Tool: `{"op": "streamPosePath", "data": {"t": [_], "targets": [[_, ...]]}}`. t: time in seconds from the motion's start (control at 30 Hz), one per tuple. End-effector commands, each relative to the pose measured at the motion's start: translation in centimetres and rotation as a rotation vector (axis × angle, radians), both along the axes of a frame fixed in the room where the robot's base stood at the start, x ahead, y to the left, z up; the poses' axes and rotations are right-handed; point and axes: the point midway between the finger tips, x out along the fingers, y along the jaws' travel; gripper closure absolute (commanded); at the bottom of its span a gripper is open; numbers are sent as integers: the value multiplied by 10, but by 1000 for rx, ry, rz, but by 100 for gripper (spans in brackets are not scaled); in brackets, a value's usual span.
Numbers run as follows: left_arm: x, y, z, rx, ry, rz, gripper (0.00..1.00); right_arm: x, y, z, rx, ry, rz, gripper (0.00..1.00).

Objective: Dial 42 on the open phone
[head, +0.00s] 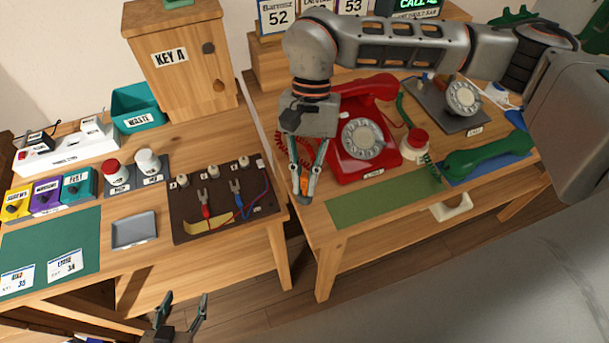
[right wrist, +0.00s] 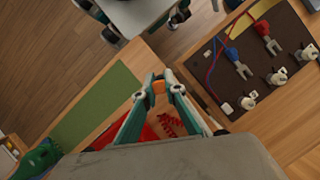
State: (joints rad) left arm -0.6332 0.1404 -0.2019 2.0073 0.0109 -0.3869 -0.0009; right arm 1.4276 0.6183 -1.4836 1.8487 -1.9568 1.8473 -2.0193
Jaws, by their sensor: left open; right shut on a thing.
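The red phone (head: 348,170) stands on the right table with its red handset on top and a white dial (head: 362,138) facing up. A second dial (head: 463,98) sits on a dark grey base (head: 437,104) behind it to the right. A green handset (head: 488,155) lies on a blue mat, with a green cord. My right gripper (head: 304,197) is shut on a small orange thing, left of the red phone and above the table's left edge; the orange thing (right wrist: 159,87) shows between its fingertips in the right wrist view. My left gripper (head: 181,318) is open and empty, low in front of the left table.
A brown board (head: 225,218) with clips and wires lies on the left table. A wooden KEY A cabinet (head: 182,68) stands behind it. A red-topped white button (head: 415,145) stands beside the red phone. The green mat (head: 385,196) is bare. A gap separates the tables.

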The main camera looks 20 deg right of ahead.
Motion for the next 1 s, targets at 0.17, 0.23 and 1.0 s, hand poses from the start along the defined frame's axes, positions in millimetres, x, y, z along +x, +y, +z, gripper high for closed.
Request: {"op": "streamPosePath", "data": {"t": [0.17,0.23,1.0], "targets": [[-1,0,-4,0,4,0,49,0,0,-5,-1,1,-1,99],[-2,0,-5,0,5,0,49,0,0,-6,-1,1,-1,99],[-3,0,-8,0,10,-1,49,0,0,-11,0,0,0,70]]}}
